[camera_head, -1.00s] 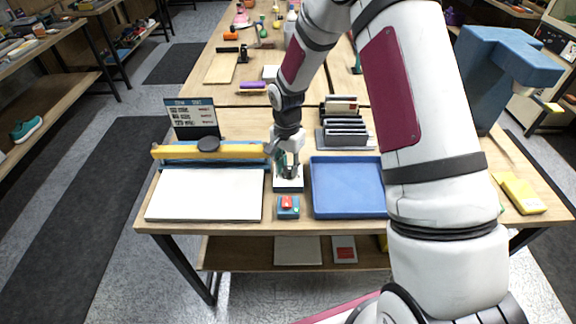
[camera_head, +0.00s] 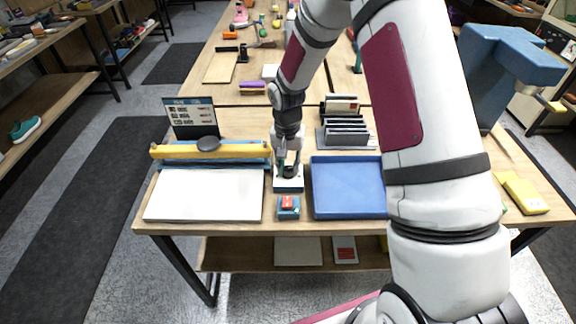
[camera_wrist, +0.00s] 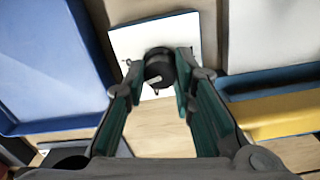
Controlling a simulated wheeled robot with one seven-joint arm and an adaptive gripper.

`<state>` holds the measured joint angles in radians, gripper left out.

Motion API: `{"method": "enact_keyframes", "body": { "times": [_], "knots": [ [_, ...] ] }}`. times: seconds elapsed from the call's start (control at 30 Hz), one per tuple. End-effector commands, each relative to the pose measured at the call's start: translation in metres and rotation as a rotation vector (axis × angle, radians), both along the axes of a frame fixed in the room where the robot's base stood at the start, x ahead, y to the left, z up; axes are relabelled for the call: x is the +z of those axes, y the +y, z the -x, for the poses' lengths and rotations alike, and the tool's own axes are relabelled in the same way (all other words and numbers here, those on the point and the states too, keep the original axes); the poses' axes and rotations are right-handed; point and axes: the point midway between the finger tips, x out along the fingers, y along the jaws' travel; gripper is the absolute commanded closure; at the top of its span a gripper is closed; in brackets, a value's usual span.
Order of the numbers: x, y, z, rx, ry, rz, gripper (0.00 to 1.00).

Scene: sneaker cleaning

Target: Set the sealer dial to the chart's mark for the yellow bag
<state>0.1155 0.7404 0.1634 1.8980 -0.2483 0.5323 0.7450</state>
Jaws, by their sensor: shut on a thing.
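The sealer dial is a round black knob (camera_wrist: 157,72) on a white-topped box (camera_head: 289,186), right of the sealer. My gripper (camera_head: 287,167) points down over the box. In the wrist view its fingers (camera_wrist: 158,75) are closed on both sides of the knob. A small pale mark shows at the knob's near edge; the scale around it is too small to read. The chart (camera_head: 192,117) stands upright behind the sealer, its rows unreadable. The sealer has a yellow bar (camera_head: 180,152) and a white plate (camera_head: 204,195). I cannot identify the yellow bag for certain.
A small blue box with a red switch (camera_head: 288,203) sits in front of the dial box. A blue tray (camera_head: 347,188) is close on the right. A slotted rack (camera_head: 345,133) stands behind the tray. A yellow object (camera_head: 523,193) lies far right.

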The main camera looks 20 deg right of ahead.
Motion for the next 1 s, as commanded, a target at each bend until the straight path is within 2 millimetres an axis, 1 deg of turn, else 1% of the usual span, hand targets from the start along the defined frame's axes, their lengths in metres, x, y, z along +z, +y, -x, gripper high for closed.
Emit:
{"method": "enact_keyframes", "body": {
  "times": [1.0],
  "knots": [
    [0.0001,0.0010,0.0001,0.966,-0.002,-0.001,1.00]
  ]
}}
